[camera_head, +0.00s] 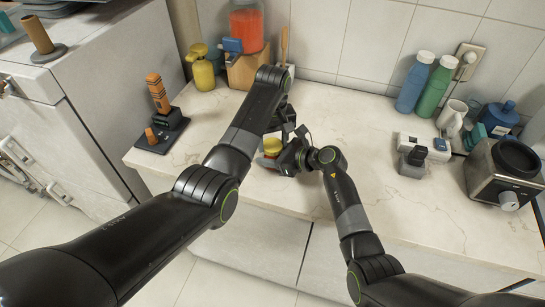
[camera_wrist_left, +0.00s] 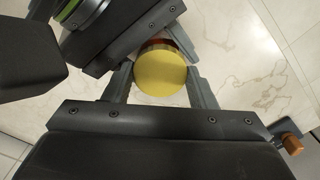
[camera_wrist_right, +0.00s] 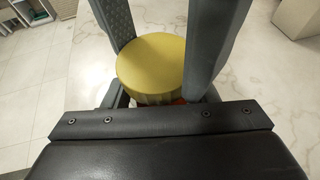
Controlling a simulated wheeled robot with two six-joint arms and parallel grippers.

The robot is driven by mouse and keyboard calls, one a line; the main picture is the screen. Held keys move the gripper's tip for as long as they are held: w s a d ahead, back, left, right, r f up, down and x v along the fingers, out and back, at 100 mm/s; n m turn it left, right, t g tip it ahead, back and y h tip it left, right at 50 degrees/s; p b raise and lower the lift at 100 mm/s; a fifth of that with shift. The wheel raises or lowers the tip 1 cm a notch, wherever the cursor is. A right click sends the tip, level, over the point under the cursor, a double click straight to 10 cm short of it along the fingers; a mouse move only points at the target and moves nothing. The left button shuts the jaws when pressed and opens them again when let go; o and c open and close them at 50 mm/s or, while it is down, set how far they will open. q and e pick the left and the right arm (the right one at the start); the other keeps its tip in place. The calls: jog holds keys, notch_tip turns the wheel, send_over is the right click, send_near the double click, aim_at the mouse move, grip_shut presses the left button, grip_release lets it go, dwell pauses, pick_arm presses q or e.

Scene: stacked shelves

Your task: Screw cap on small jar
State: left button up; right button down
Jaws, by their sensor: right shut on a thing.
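A small jar with a red body (camera_head: 270,155) stands at the counter's front left, topped by a round yellow cap (camera_head: 271,146). My right gripper (camera_head: 282,157) is shut on the jar, low down from the right. Its hold is mostly hidden below the cap in the right wrist view. My left gripper (camera_head: 284,128) is open, with its fingers either side of the yellow cap (camera_wrist_left: 160,73), very close to its edge. The cap (camera_wrist_right: 152,66) sits level over the jar; a strip of red (camera_wrist_left: 157,43) shows beside it. Whether its thread is engaged cannot be seen.
A yellow bottle (camera_head: 203,72) and a wooden block (camera_head: 246,70) stand behind at the left. A dark stand with a brown peg (camera_head: 158,95) is on the left. Bottles (camera_head: 414,85) and a grey appliance (camera_head: 500,175) are on the right. The counter's middle (camera_head: 350,125) is clear.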

pick_arm(q)
jog(key=o, duration=0.4)
notch_tip(320, 180, up, 4)
jog(key=shift+d+r, duration=0.1)
jog(key=shift+r, duration=0.15)
jog(key=shift+r, duration=0.15)
jog(key=shift+c, duration=1.3)
jog(key=shift+r+n, duration=1)
jog(key=shift+r, duration=0.7)
